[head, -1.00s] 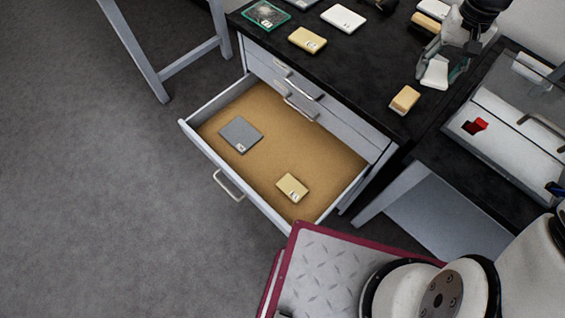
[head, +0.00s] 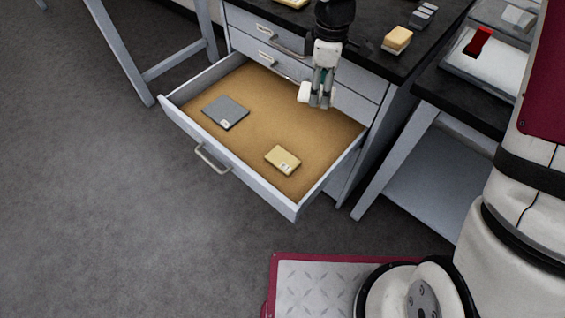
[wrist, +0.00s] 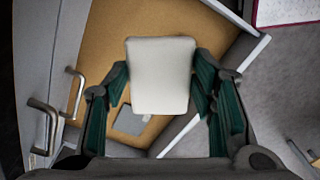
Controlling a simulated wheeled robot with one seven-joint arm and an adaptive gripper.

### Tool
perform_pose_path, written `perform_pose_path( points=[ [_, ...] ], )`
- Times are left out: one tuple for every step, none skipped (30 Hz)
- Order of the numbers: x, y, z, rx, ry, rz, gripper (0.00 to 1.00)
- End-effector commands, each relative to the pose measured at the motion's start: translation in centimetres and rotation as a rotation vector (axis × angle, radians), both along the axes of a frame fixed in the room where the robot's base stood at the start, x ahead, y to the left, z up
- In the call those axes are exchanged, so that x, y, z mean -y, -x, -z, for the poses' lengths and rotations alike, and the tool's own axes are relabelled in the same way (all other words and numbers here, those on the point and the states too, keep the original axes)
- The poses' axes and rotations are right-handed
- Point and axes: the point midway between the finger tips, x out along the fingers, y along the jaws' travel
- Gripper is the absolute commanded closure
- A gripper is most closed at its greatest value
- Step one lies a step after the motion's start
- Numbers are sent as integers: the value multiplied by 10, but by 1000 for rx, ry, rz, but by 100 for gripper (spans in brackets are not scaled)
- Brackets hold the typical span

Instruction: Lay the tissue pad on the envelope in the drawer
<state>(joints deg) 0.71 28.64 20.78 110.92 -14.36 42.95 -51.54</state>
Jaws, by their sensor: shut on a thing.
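My gripper (head: 322,98) is shut on a white pad (head: 304,92), which I take as the tissue pad, and holds it above the back of the open drawer. In the wrist view the tissue pad (wrist: 160,75) sits between the two green-lined fingers. The drawer (head: 255,125) has a tan floor. On it lie a flat grey piece (head: 225,112) at the left and a pale yellow packet (head: 283,159) nearer the front right, each with a small label. I cannot tell for sure which is the envelope. The grey piece also shows in the wrist view (wrist: 131,122), partly covered.
The drawer front with its handle (head: 211,158) sticks out over the grey floor. The dark worktop (head: 370,25) above the drawer holds a tan block (head: 397,40). A second bench with a red item (head: 478,41) stands right. The drawer floor between the pieces is clear.

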Motion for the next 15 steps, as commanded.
perform_pose_path(
  points=[
    [-9, -1, 19, 0, 0, -85, 61],
    [-13, 0, 26, 0, 0, -141, 61],
    [-20, 1, 34, 1, 0, -213, 61],
    [-24, 2, 41, 1, 0, -268, 61],
    [-28, 3, 47, 1, 0, -322, 61],
    [-34, 5, 56, 0, 0, -395, 61],
    [-38, 6, 63, 0, 0, -449, 61],
    [-42, 8, 69, 0, 0, -504, 61],
    [-48, 10, 78, 0, 1, -576, 61],
    [-52, 12, 84, -1, 0, -628, 61],
    [-56, 13, 90, 0, 0, -678, 61],
    [-61, 16, 97, 0, 0, -744, 61],
    [-64, 17, 102, 1, -1, -789, 61],
    [-67, 19, 107, 1, -1, -832, 61],
    [-71, 21, 113, 1, -1, -884, 61]
  ],
)
